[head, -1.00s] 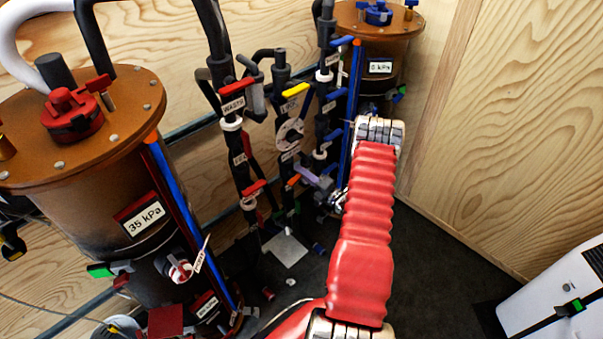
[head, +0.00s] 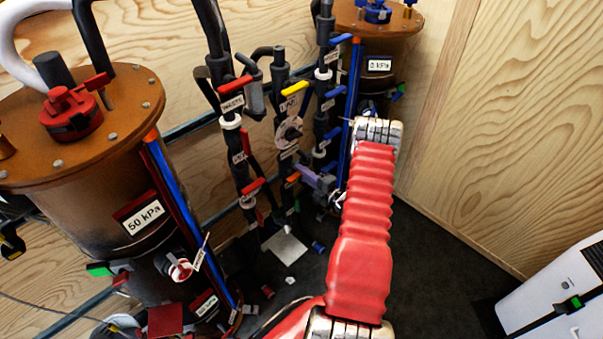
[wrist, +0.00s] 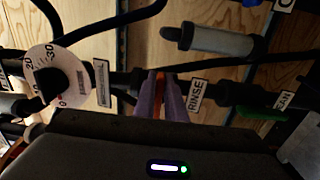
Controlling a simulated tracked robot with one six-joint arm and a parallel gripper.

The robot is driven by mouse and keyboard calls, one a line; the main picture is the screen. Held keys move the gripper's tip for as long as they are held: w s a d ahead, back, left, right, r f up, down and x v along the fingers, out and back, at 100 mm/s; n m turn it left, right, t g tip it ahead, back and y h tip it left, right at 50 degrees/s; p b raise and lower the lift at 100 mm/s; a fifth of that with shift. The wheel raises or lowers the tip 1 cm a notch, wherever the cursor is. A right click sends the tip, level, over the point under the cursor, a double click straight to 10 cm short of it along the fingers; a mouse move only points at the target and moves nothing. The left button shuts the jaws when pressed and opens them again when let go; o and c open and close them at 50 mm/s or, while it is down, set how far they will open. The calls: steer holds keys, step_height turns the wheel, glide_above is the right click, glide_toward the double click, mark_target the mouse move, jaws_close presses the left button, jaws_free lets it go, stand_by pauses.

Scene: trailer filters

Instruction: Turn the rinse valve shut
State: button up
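The rinse valve's orange handle (head: 293,178) is on the middle pipe stack in the head view, low down. In the wrist view the orange handle (wrist: 159,82) shows between the two purple fingers of my gripper (wrist: 161,100), beside the RINSE label (wrist: 196,95). The fingers look close together on either side of it, so my gripper appears shut on the handle. In the head view my gripper (head: 312,181) reaches the handle from the right. Much of the handle and the valve body is hidden by the fingers.
Red handles, a yellow handle (head: 294,88) and blue handles sit on nearby pipes. A round dial (head: 289,131) is above the rinse valve. A brown tank (head: 100,185) reading 50 kPa stands left; another (head: 379,45) reads 0 kPa behind.

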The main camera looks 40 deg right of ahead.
steer(key=o, duration=0.4)
steer(key=shift+f, duration=0.1)
steer(key=shift+o, duration=0.2)
steer(key=shift+s, duration=0.15)
steer(key=s, duration=1.3)
steer(key=shift+s+d, duration=0.25)
steer(key=shift+s, duration=0.05)
